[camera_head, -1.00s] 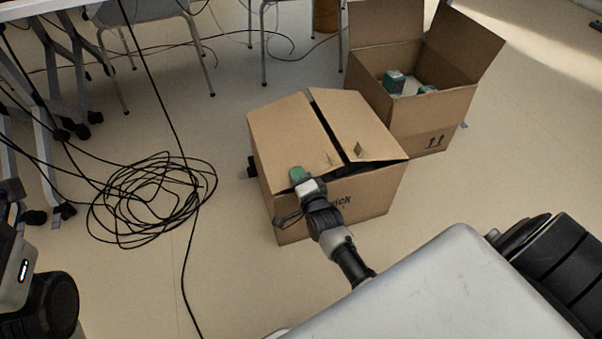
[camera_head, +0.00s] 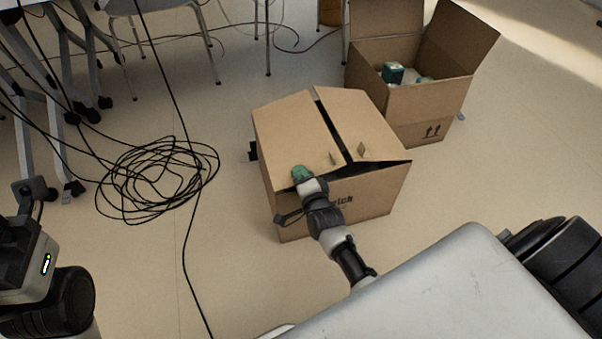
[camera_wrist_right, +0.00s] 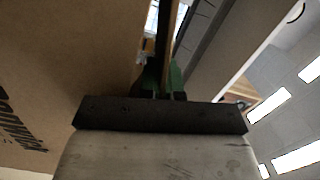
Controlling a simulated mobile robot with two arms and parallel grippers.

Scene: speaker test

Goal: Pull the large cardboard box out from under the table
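A large closed cardboard box (camera_head: 360,200) stands on the floor in the middle of the head view, out in the open beside the table area. Its top flaps are down with a dark gap between them. My right gripper (camera_head: 303,173) has green fingertips at the near upper edge of this box. In the right wrist view the green fingers (camera_wrist_right: 162,78) sit on either side of a thin cardboard edge, and the box's printed side (camera_wrist_right: 50,80) fills the left. My left arm shows at the lower left, but I see no fingers of its gripper.
An open cardboard box (camera_head: 430,102) with small teal-and-white items stands just behind, to the right. A coil of black cable (camera_head: 155,180) lies on the floor to the left, with one strand running toward me. Chair and table legs (camera_head: 75,90) stand at upper left.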

